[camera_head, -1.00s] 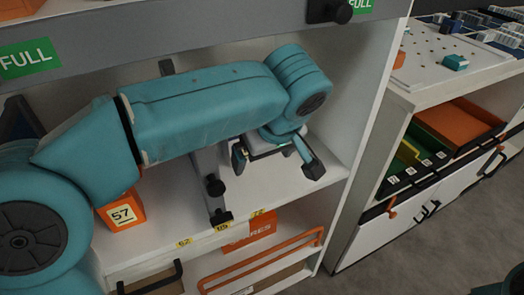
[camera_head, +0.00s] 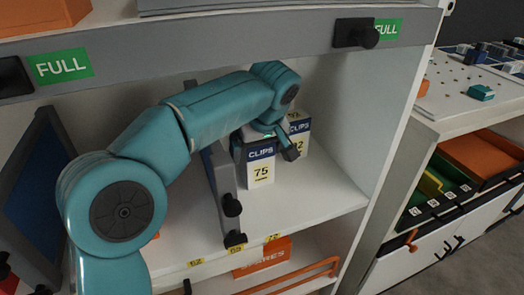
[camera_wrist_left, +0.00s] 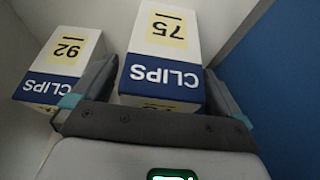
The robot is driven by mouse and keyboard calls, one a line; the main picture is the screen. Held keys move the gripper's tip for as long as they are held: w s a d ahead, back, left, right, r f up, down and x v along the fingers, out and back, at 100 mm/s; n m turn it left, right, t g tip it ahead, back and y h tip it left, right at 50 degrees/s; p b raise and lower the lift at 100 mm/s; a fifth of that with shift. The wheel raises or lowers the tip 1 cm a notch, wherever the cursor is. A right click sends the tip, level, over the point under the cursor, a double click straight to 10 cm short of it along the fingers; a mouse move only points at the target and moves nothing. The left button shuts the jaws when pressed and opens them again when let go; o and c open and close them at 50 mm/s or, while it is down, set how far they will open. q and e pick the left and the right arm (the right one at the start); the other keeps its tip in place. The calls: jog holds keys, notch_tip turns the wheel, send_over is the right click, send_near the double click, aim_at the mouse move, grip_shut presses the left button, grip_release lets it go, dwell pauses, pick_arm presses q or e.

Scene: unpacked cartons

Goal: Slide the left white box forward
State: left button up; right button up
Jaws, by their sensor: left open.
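The left white box (camera_head: 261,166) has a blue CLIPS band and the number 75, and it stands upright on the shelf, right of a grey divider. My left gripper (camera_head: 263,146) is open at its upper part. In the left wrist view the gripper (camera_wrist_left: 160,78) has one finger on each side of the 75 box (camera_wrist_left: 162,50). I cannot tell whether the fingers touch it. A second white CLIPS box (camera_head: 301,134), number 92, stands behind and to its right, outside the fingers; it also shows in the left wrist view (camera_wrist_left: 62,55). My right gripper is not in view.
The grey divider (camera_head: 219,180) with black knobs stands close left of the 75 box. Bare shelf (camera_head: 310,190) lies in front and right. A grey rail (camera_head: 240,42) with FULL labels runs above. An orange SPARES box (camera_head: 262,257) sits below.

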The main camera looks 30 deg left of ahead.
pick_arm(q)
jog(key=shift+a+f, duration=0.1)
jog(key=shift+f, duration=0.2)
jog(key=c, duration=1.2)
jog(key=shift+o, duration=0.2)
